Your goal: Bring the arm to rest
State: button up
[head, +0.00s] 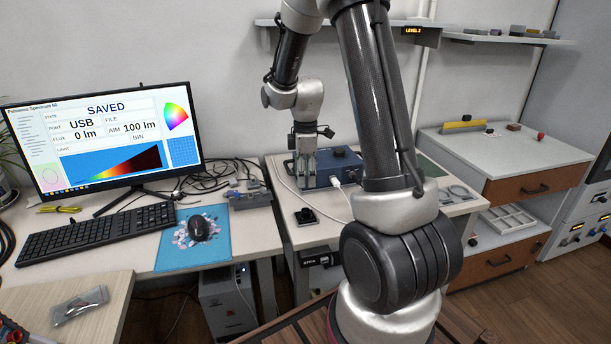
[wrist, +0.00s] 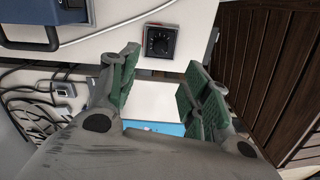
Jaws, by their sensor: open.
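My arm rises from its base at the lower right of the head view and folds over at the top. My gripper (head: 306,178) hangs down in front of the blue instrument box (head: 345,160). In the wrist view my gripper (wrist: 155,95) shows two green-padded fingers spread apart with nothing between them. A white surface and a bit of blue show below through the gap. A small black dial box (wrist: 160,41) lies beyond the fingertips, apart from them. It also shows in the head view (head: 305,216).
A monitor (head: 105,140) reading SAVED, a keyboard (head: 95,233) and a mouse (head: 200,228) on a blue mat (head: 177,258) stand at the left. A drawer cabinet (head: 510,155) stands at the right. A wall shelf (head: 480,38) runs behind my arm. Cables lie behind the monitor.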

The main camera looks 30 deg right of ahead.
dwell(0.3)
jog(key=s+a+r+m+t, duration=0.2)
jog(key=s+r+m, duration=0.4)
jog(key=s+r, duration=0.4)
jog(key=s+a+r+m+t, duration=0.2)
jog(key=s+r+m, duration=0.4)
jog(key=s+r, duration=0.4)
jog(key=s+a, duration=0.1)
jog(key=s, duration=0.3)
jog(key=shift+m, duration=0.4)
